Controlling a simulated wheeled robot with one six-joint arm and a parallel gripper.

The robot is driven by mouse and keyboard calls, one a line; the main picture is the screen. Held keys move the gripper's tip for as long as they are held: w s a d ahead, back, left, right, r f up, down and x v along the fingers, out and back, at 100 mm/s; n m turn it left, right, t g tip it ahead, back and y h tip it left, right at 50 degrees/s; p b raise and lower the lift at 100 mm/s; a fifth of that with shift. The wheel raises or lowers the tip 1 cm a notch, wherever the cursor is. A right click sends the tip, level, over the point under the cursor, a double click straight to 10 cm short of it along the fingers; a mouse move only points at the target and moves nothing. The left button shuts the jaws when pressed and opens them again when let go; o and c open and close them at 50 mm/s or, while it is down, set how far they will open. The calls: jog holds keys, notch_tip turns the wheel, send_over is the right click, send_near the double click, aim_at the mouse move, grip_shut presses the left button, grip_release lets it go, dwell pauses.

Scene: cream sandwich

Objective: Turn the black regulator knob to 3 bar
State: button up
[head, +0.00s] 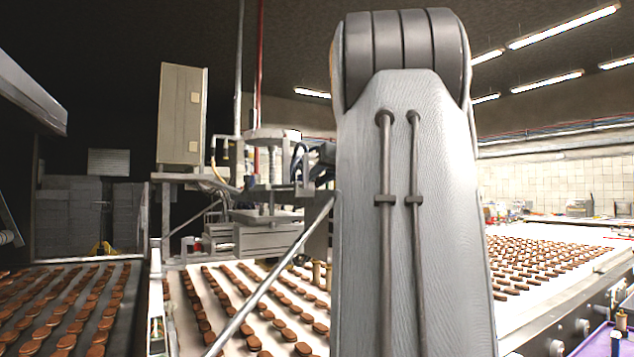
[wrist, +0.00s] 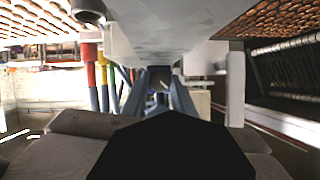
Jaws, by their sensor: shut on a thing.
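In the wrist view my gripper (wrist: 160,80) reaches forward with two blue-grey fingers that close in at the middle of the picture. They are shut on a small dark thing at their tips, which I take to be the black regulator knob (wrist: 159,72). The knob is mostly covered by the fingers, and no scale or pressure reading can be made out. A large black shape covers the bottom middle of the wrist view. In the head view my grey arm stands in front and hides the gripper and knob.
In the head view a machine (head: 270,215) with hoses and a metal frame stands over the belt. Rows of brown biscuits lie on the white belt (head: 245,345). A grey cabinet (head: 181,115) stands above at left. Red and yellow pipes (wrist: 90,75) are close by in the wrist view.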

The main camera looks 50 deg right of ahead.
jog(key=o, duration=1.1)
jog(key=shift+c, duration=0.2)
jog(key=shift+s, duration=0.1)
jog(key=shift+b+v, duration=0.8)
jog(key=shift+v, duration=3.05)
jog(key=shift+r, duration=0.1)
